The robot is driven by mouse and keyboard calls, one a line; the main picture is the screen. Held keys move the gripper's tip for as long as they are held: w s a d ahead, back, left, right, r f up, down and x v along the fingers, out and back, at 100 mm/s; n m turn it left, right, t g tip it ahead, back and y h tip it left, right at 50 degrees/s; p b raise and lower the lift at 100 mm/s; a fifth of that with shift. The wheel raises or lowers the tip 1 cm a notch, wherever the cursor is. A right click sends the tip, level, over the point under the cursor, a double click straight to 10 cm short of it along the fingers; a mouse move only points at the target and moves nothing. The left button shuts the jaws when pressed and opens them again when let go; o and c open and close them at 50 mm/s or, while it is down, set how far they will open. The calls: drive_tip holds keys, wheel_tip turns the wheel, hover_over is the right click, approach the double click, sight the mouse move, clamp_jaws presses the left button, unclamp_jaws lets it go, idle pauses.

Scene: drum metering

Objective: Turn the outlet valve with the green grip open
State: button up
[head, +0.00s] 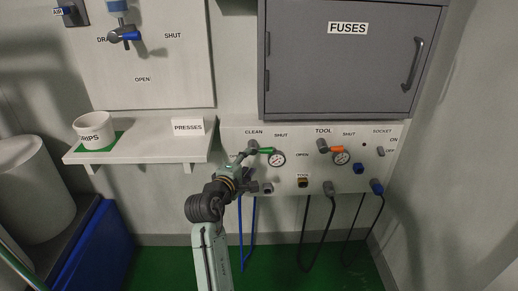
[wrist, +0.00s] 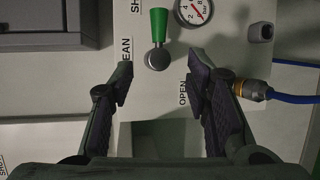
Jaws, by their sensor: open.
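The green-gripped valve (head: 264,150) is on the panel under the label CLEAN, left of a round gauge. Its lever points right, toward the word SHUT. In the wrist view the green grip (wrist: 158,25) points up from a round grey hub (wrist: 157,58); the word OPEN is below and to the right. My gripper (head: 250,172) is in front of the panel at this valve and partly covers the hub in the head view. In the wrist view my gripper (wrist: 161,72) is open and empty, its fingertips either side of and just below the hub. Contact cannot be told.
A gauge (wrist: 194,10) sits close right of the green grip. Hose fittings and hoses (head: 317,222) hang below the panel. A shelf (head: 140,151) with a white cup (head: 95,128) is at left; a grey FUSES cabinet (head: 340,70) is above.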

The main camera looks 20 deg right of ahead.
sight(257, 152)
drive_tip(key=p+x, duration=0.1)
drive_tip(key=x, duration=0.8)
drive_tip(key=shift+w+d, duration=0.1)
drive_tip(key=shift+w, duration=0.1)
drive_tip(key=shift+r, duration=0.1)
clamp_jaws()
